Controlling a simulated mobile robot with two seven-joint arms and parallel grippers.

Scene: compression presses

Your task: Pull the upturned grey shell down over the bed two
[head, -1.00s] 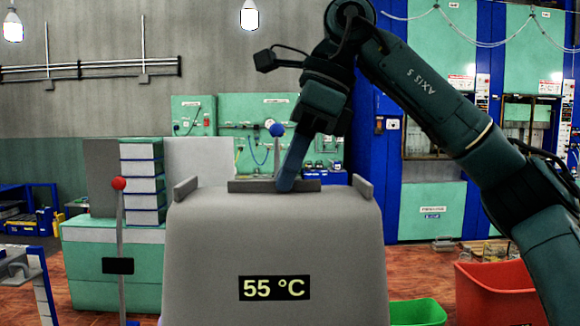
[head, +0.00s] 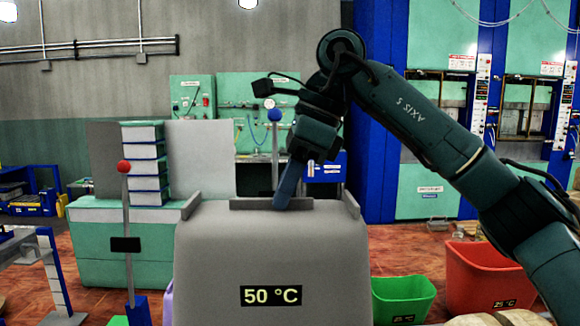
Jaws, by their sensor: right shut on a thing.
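The grey shell (head: 270,255) fills the lower middle of the head view, a broad rounded body with a "50 °C" display on its front. A grey bar and two side lips run along its top. My right gripper (head: 284,200) reaches down from the right to this top bar and is shut on it; the fingertips are partly hidden there. The bed cannot be made out; the shell blocks what lies behind it. My left gripper is not in view.
A blue-knobbed lever (head: 275,116) stands behind the shell and a red-knobbed lever (head: 124,168) at its left. Green (head: 402,298) and red (head: 490,275) bins stand at the right. A green cabinet (head: 120,250) with stacked boxes stands behind left.

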